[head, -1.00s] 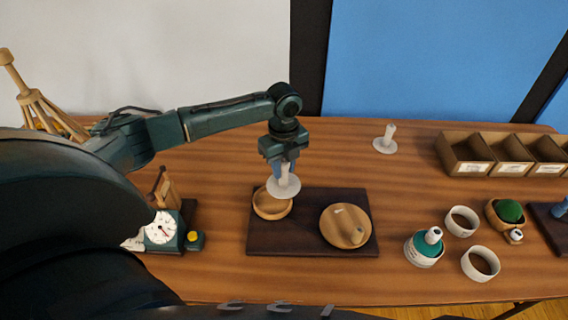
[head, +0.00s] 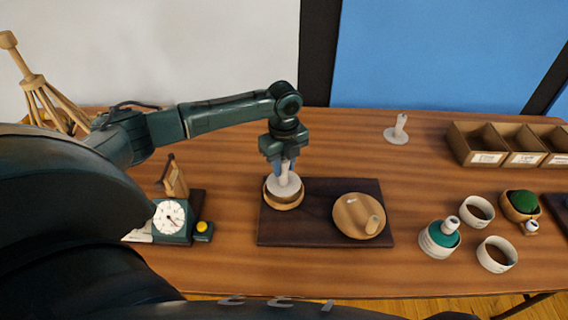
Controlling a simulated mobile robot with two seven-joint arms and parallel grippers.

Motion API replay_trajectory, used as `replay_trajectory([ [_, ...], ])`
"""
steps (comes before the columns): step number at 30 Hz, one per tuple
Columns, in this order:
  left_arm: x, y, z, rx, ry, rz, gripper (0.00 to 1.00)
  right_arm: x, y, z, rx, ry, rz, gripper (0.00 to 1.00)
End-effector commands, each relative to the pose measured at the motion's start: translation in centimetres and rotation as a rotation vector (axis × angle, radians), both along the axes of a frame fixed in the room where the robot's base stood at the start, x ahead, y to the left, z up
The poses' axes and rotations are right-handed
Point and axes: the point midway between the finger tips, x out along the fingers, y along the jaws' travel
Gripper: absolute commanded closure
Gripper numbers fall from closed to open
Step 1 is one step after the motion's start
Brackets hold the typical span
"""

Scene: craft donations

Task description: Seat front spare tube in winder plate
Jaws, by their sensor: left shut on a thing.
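My left gripper (head: 284,168) points down and is shut on the white spare tube (head: 284,187), which has a wide round flange at its foot. The tube is upright. Its flange is at the mouth of a round wooden holder (head: 284,205) at the left of the dark winder board (head: 310,232). The flange looks within the holder's rim, but I cannot tell if it rests on the bottom. A round wooden disc (head: 352,222) with a peg handle sits on the board's right. My right gripper is not in view.
Another white tube (head: 400,128) stands at the back. Open compartment boxes (head: 486,158) are at the back right. A dial scale (head: 171,220) is left of the board.

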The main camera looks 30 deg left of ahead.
Motion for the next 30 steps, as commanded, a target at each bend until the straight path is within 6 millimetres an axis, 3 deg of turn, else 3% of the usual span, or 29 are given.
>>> replay_trajectory([
  [6, 0.0, 0.0, -1.9, 0.001, 0.0, 0.0, 0.94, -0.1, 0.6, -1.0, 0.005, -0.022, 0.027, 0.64],
  [26, 0.0, 0.0, -3.0, -0.001, 0.0, 0.0, 0.94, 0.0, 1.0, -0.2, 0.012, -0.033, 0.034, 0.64],
  [27, 0.0, 0.0, -3.0, -0.001, 0.0, 0.0, 0.72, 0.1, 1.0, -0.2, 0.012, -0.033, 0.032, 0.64],
  [30, 0.0, 0.0, -3.0, -0.001, 0.0, 0.0, 0.64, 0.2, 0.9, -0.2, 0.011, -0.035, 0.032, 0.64],
])
